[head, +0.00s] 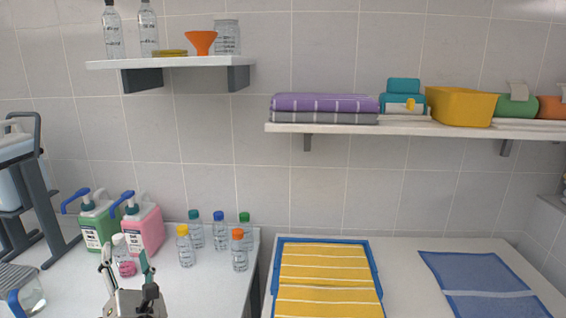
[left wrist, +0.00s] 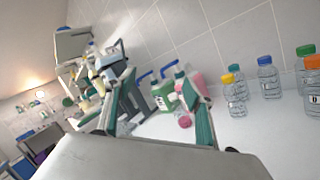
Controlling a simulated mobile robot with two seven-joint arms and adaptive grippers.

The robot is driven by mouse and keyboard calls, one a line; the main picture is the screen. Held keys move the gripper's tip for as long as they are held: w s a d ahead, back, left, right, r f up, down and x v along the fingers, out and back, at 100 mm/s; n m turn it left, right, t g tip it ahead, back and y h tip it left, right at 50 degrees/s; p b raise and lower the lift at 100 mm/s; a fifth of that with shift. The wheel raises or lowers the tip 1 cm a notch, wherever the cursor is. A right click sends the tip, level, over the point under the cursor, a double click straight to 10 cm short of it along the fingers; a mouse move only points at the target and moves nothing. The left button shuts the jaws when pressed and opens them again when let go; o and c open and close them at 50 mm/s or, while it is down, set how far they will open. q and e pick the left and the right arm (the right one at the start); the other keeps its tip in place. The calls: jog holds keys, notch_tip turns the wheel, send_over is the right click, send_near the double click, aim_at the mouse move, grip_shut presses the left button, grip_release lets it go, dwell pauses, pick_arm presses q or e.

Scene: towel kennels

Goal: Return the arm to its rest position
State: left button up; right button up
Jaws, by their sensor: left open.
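My left gripper (head: 128,272) is at the lower left of the head view, in front of the left white table. Its two fingers stand apart and point upward in the picture, with nothing held between them. In the left wrist view the open green-padded fingers (left wrist: 160,112) frame the bottles behind them. A small clear bottle with a white cap (head: 119,247) and a pink item (head: 127,269) show behind the fingers; I cannot tell their exact distance. My right gripper is not in view.
A green jug (head: 97,226), a pink jug (head: 143,229) and several capped bottles (head: 186,248) stand on the left table. A blue tray (head: 374,262) with striped yellow towels and a blue towel (head: 480,282) lie on the right table. Shelves (head: 400,127) hang above.

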pick_arm(q)
jog(key=s+d+m+t+h, duration=0.2)
jog(key=d+m+h, duration=0.6)
jog(key=m, duration=0.4)
jog(key=s+d+m+t+h, duration=0.25)
jog(key=d+m+h, duration=0.45)
jog(key=m, duration=0.6)
jog(key=s+d+f+m+g+h, duration=0.2)
jog(key=s+d+f+m+g, duration=0.1)
jog(key=f+m+g, duration=0.3)
jog(key=s+a+f+m+g+y, duration=0.2)
jog(key=s+a+f+m, duration=0.15)
jog(key=f, duration=0.35)
jog(key=s+a+f+m+g+y, duration=0.2)
jog(key=s+f+m+g, duration=0.15)
jog(key=f, duration=0.35)
jog(key=s+a+f+m+g+y, duration=0.35)
jog(key=s+a+y, duration=0.35)
jog(key=s+a, duration=0.55)
jog(key=w+d+f+n+t+h, duration=0.2)
jog(key=d+f+h, duration=0.5)
jog(key=d+f, duration=0.6)
jog(key=shift+w+d+f+t+h, duration=0.4)
jog(key=shift+w+d+t, duration=0.25)
jog(key=shift+d+t, duration=0.35)
jog(key=shift+d+n, duration=0.1)
jog(key=shift+n, duration=0.15)
